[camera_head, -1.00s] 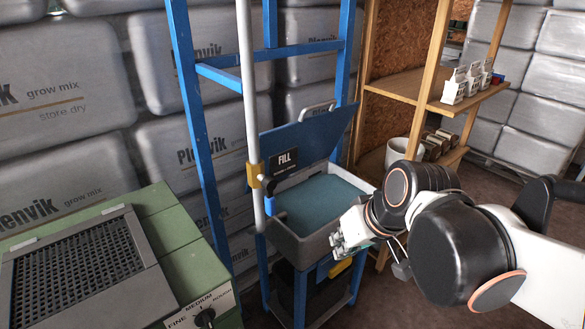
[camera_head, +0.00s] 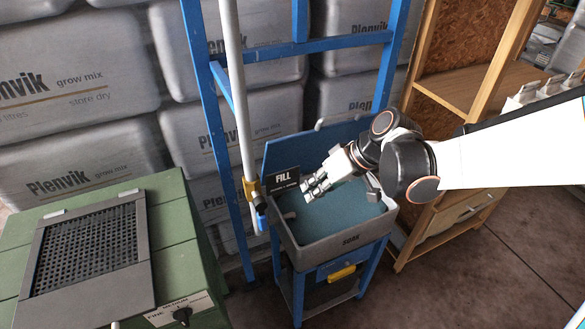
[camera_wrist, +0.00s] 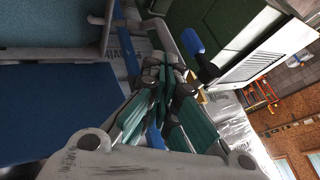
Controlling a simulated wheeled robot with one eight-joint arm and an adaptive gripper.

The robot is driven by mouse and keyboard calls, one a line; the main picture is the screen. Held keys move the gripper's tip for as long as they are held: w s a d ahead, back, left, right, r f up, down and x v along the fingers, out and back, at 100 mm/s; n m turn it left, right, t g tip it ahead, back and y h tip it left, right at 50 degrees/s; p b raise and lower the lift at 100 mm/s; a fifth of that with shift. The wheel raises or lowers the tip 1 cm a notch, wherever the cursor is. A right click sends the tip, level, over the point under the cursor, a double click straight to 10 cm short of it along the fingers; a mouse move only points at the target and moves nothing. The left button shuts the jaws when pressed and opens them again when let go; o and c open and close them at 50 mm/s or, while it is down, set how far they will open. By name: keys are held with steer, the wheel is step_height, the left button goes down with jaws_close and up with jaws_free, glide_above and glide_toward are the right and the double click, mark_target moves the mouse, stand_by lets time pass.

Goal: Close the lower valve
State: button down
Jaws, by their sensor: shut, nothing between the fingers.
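The basin marked SOAK (camera_head: 350,240) stands on a blue frame, holding blue-green water. A yellow handle (camera_head: 341,273) sits low on the frame's front, below the basin; it appears to be the lower valve. Above it, a brass valve with a blue lever (camera_head: 259,218) is on the grey pipe beside the FILL sign (camera_head: 283,178); the lever points down. The blue lever also shows in the wrist view (camera_wrist: 193,42). My gripper (camera_head: 312,187) is shut and empty, above the basin, right of the blue lever and apart from it. In the wrist view my fingers (camera_wrist: 165,75) meet.
A blue ladder-like frame (camera_head: 215,140) rises behind the basin. Wooden shelves (camera_head: 470,95) stand at right. Open floor (camera_head: 490,265) lies at front right.

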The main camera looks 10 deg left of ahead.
mark_target(261, 214)
steer(key=shift+w, duration=0.15)
steer(key=s+a+f+b, duration=0.1)
steer(key=a+f+b, duration=0.1)
steer(key=a+f, duration=0.6)
steer(key=shift+s+a, duration=0.2)
steer(key=shift+a, duration=0.55)
